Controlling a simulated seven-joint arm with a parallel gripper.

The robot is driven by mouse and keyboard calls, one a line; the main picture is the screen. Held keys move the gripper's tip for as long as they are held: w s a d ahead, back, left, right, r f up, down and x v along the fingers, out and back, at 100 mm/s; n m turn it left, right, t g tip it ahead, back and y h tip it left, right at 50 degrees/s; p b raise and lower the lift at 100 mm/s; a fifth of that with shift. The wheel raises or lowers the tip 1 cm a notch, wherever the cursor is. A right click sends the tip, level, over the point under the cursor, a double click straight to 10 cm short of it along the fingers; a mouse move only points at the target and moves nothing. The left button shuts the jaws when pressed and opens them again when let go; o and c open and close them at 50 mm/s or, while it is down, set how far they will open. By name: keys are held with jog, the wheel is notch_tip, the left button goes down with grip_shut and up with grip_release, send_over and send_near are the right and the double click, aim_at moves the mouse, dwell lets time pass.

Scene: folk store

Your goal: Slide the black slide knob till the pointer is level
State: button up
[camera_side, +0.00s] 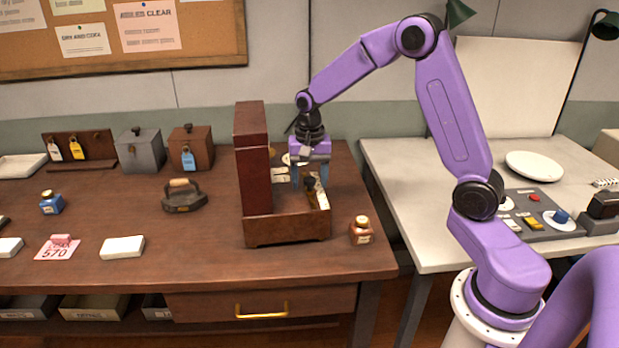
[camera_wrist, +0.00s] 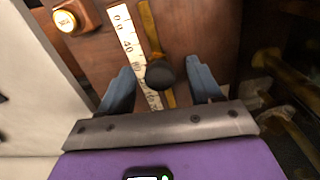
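The black slide knob (camera_wrist: 160,74) sits on a brass track (camera_wrist: 150,25) beside a white numbered scale strip (camera_wrist: 128,35) in the wrist view. In the side view the knob (camera_side: 310,184) is small and dark, low in the wooden device (camera_side: 285,232). My gripper (camera_wrist: 161,68) is open, with one blue-grey finger on each side of the knob and a visible gap to both. In the side view my gripper (camera_side: 310,178) points down into the device. I cannot make out the pointer in either view.
A tall dark red panel (camera_side: 253,160) rises at the device's left, close to my gripper. Brass parts (camera_wrist: 285,75) lie right of the knob in the wrist view.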

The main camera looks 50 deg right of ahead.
dwell(0.3)
jog(key=shift+r, duration=3.5)
jog(key=s+a+n, duration=1)
jog(key=s+a, duration=0.1)
jog(key=s, duration=0.2)
jog(key=s+f+n, duration=0.1)
jog(key=s+n, duration=1)
jog(key=s, duration=0.7)
jog(key=shift+s+f+n, duration=0.15)
jog(key=shift+f+n, duration=0.1)
jog(key=shift+n, duration=0.05)
jog(key=shift+d, duration=0.1)
dwell(0.7)
